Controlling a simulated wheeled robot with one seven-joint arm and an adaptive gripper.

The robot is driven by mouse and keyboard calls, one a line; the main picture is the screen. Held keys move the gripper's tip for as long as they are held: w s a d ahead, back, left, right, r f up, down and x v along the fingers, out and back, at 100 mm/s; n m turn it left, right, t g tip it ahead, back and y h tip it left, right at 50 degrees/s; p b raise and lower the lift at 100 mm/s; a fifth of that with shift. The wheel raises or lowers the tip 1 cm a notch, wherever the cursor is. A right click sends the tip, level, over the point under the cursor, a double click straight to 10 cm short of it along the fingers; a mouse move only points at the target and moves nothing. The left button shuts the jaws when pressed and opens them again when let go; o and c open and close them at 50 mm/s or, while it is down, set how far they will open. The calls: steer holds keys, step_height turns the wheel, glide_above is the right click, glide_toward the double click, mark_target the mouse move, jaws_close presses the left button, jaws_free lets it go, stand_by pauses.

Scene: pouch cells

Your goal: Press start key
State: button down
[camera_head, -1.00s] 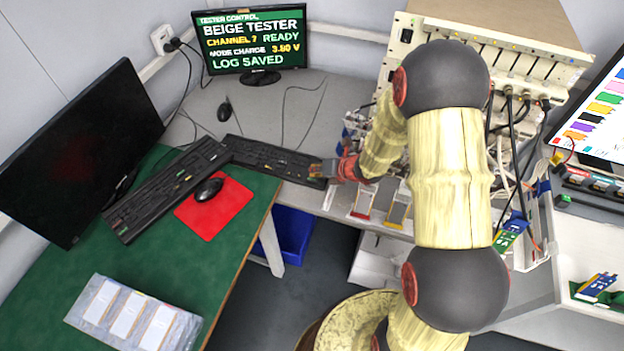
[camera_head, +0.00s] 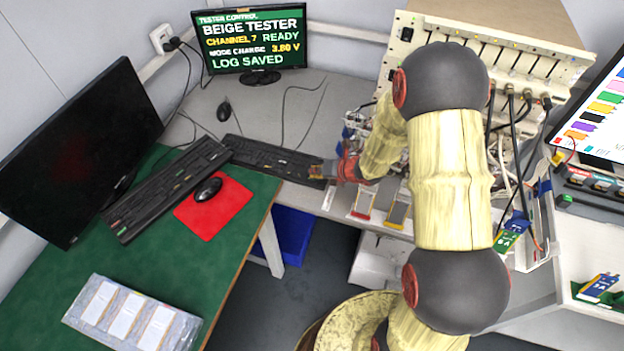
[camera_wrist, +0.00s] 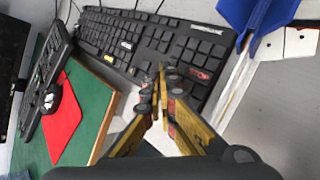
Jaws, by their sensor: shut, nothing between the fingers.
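A black keyboard (camera_head: 270,160) lies on the grey bench in front of the tester monitor, and it fills the upper middle of the wrist view (camera_wrist: 150,42). One key near its right end has red lettering (camera_wrist: 199,73), too small to read surely. Keys with white (camera_wrist: 126,45) and yellow (camera_wrist: 108,58) labels sit further left. My gripper (camera_head: 318,172) is shut and empty over the keyboard's right end. In the wrist view its fingertips (camera_wrist: 162,74) overlap keys just left of the red-lettered one. I cannot tell whether they touch a key.
The tester monitor (camera_head: 250,40) reads "BEIGE TESTER, CHANNEL 7 READY, LOG SAVED". A second keyboard (camera_head: 165,190) and a mouse on a red mat (camera_head: 228,205) are on the green table at left. The beige tester rack (camera_head: 480,60) with cables stands right of my gripper.

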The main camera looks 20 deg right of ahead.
steer(key=shift+f+b, duration=0.35)
steer(key=shift+f, duration=0.1)
stand_by(0.4)
steer(key=shift+r, duration=0.1)
steer(key=shift+r+p, duration=0.7)
steer(key=shift+r, duration=0.05)
steer(key=shift+r, duration=0.1)
step_height(320, 180, up, 5)
steer(key=p, duration=0.4)
stand_by(1.0)
